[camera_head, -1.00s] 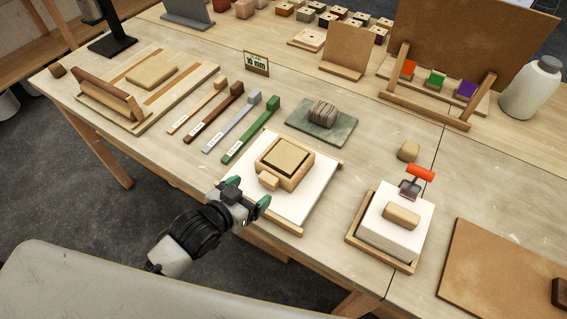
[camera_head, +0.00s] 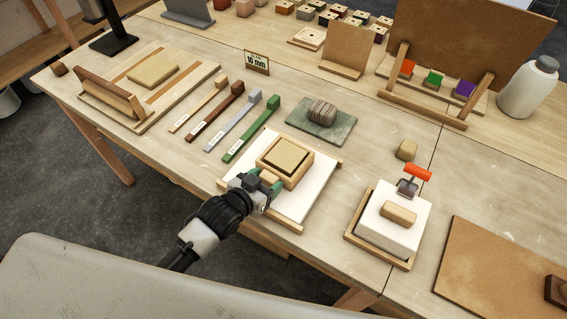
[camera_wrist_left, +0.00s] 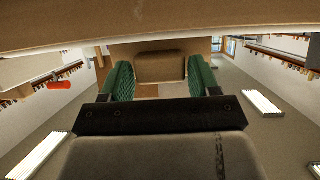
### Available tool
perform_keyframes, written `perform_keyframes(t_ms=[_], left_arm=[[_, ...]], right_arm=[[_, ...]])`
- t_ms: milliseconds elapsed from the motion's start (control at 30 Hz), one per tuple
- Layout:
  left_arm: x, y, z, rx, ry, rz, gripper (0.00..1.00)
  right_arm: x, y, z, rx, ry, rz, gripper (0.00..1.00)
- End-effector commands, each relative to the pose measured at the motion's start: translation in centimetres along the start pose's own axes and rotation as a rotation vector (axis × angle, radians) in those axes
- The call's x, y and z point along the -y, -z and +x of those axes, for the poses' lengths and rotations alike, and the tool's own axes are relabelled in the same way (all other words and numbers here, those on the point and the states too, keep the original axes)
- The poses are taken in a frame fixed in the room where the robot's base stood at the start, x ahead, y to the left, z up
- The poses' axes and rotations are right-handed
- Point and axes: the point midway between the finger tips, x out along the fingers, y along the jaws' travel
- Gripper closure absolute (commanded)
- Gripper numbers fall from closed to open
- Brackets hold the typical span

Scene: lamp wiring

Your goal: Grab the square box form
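The square box form (camera_head: 298,178) is a light wooden square frame with a tan filling and a small wooden handle block on its near side. It sits on a white board (camera_head: 311,190). My left gripper (camera_head: 266,179) is at the handle block, with one green finger on each side of it. In the left wrist view the handle block (camera_wrist_left: 160,67) lies between the green fingers (camera_wrist_left: 160,80), which look open around it; contact is not clear. My right gripper is not in view.
Colored gauge sticks (camera_head: 232,125) lie left of the white board. A slate with a striped block (camera_head: 322,112) is behind it. A white block in a wooden tray (camera_head: 378,248), with a red-handled tool (camera_head: 414,180), stands to the right. Bare tabletop lies between.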

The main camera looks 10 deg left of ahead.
Motion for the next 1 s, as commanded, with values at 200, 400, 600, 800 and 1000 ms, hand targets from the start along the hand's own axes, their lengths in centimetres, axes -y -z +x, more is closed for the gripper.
perform_keyframes(t_ms=[200,400,600,800,1000], left_arm=[[0.0,0.0,0.0,0.0,0.0,0.0,0.72],[0.0,0.3,0.0,-0.008,0.0,0.0,0.85],[0.0,0.5,-0.1,-0.008,0.0,0.0,0.85],[0.0,1.5,-0.5,-0.011,0.0,0.001,0.85],[0.1,3.2,-1.1,-0.012,0.0,0.001,0.85]], right_arm=[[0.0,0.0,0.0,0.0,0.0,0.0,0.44],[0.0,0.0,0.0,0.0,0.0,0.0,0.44],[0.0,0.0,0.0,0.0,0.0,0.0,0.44],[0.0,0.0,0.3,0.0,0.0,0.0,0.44],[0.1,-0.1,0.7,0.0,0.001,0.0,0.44]])
